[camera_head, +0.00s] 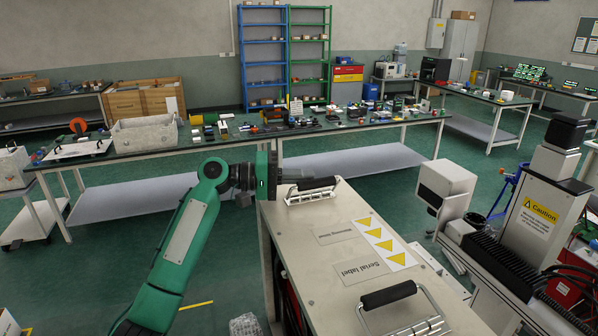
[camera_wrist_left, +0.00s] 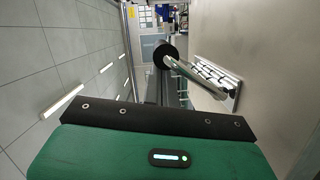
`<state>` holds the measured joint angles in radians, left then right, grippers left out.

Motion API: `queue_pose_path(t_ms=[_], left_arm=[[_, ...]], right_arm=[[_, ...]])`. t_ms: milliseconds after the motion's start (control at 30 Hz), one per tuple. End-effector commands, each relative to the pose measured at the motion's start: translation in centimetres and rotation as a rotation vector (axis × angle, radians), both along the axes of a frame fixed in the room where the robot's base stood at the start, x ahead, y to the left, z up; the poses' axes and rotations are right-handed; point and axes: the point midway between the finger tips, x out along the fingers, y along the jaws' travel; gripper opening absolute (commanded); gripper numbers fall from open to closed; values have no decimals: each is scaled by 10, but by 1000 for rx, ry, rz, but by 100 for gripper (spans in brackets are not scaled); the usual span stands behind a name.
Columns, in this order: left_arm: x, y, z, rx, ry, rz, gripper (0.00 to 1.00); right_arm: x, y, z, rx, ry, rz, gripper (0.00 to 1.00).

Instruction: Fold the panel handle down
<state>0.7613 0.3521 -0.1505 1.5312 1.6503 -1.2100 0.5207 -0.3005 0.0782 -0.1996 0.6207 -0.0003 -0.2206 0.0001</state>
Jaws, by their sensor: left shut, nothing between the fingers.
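The light panel top (camera_head: 345,232) carries a far handle with a black grip (camera_head: 313,188) and a metal frame. In the left wrist view, the handle (camera_wrist_left: 178,62) stands out from the panel face at an angle, its metal frame running to a bright bracket. A second black-gripped handle (camera_head: 390,294) is at the panel's near end. My left gripper (camera_head: 284,174) is shut and empty, just left of the far handle. I cannot tell whether it touches the handle. The fingers are not clear in the wrist view. My right gripper is not in view.
A white machine with a Caution label (camera_head: 537,217) stands right of the panel. Behind, a long bench (camera_head: 215,141) holds a grey bin (camera_head: 146,134) and many small parts. Green floor (camera_head: 120,260) is open to the left.

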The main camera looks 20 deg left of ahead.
Motion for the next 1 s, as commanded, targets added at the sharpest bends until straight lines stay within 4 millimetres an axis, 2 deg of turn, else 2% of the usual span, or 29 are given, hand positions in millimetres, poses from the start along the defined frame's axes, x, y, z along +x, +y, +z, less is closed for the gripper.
queue_pose_path(t_ms=[267, 1000], left_arm=[[0, 0, -1, 2, -2, 0, 0], [-7, -4, -3, 83, -122, -1, 0]], right_arm=[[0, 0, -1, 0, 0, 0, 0], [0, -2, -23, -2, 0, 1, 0]])
